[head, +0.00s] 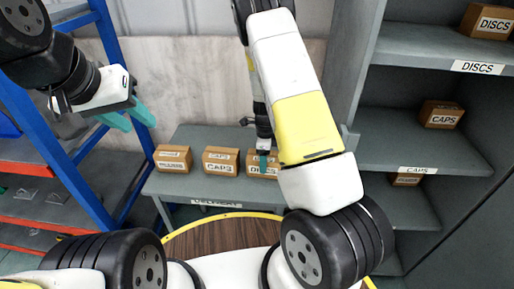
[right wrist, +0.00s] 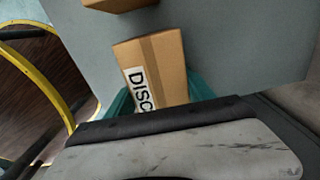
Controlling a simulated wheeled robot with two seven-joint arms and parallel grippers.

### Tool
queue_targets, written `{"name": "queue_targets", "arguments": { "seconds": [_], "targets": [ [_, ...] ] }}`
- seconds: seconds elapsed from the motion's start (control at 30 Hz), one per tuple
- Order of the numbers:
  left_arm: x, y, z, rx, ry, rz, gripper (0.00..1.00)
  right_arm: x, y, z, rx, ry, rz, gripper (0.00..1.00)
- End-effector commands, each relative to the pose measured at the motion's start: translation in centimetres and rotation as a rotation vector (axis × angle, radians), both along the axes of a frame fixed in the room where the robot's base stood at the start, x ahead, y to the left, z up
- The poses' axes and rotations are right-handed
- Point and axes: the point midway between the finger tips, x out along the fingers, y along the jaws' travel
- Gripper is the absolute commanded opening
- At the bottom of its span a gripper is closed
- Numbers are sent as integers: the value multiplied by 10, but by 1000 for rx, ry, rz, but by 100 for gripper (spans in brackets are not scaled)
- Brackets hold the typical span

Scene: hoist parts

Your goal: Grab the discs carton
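The discs carton (head: 262,163), a small brown box with a DISCS label, stands at the right end of a row on the grey low table. My right gripper (head: 264,160) is down at this carton, and my arm covers part of it. In the right wrist view the discs carton (right wrist: 158,65) lies between the teal fingers, one on each side. I cannot tell whether they press on it. My left gripper (head: 128,116) is raised at the upper left, its teal fingers apart and empty.
A caps carton (head: 220,161) and another carton (head: 173,158) stand left of it on the table (head: 200,138). A grey shelf unit (head: 412,150) with labelled cartons is at the right. A blue-framed rack (head: 88,190) is at the left.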

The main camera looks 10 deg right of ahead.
Motion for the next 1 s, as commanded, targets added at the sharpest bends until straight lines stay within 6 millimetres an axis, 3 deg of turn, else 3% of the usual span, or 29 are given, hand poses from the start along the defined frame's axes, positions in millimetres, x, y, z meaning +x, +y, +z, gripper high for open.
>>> {"name": "queue_targets", "arguments": {
  "seconds": [0.03, 0.2, 0.57, 0.83, 1.0],
  "targets": [
    [0, 0, 0, 0, 0, 0, 36, 0, 0, 0, 0, -1, 0, 28],
    [0, 0, 0, 0, 0, 0, 36, 1, 0, 1, -1, -2, 0, 0],
    [0, 0, 0, 0, 0, 0, 36, 1, 0, 7, 0, -3, 0, 0],
    [0, 0, 0, 0, 0, 0, 36, 1, 0, 40, 1, -4, 1, 0],
    [0, 0, 0, 0, 0, 0, 36, -40, -8, 40, 2, 2, -3, 0]
  ]
}}
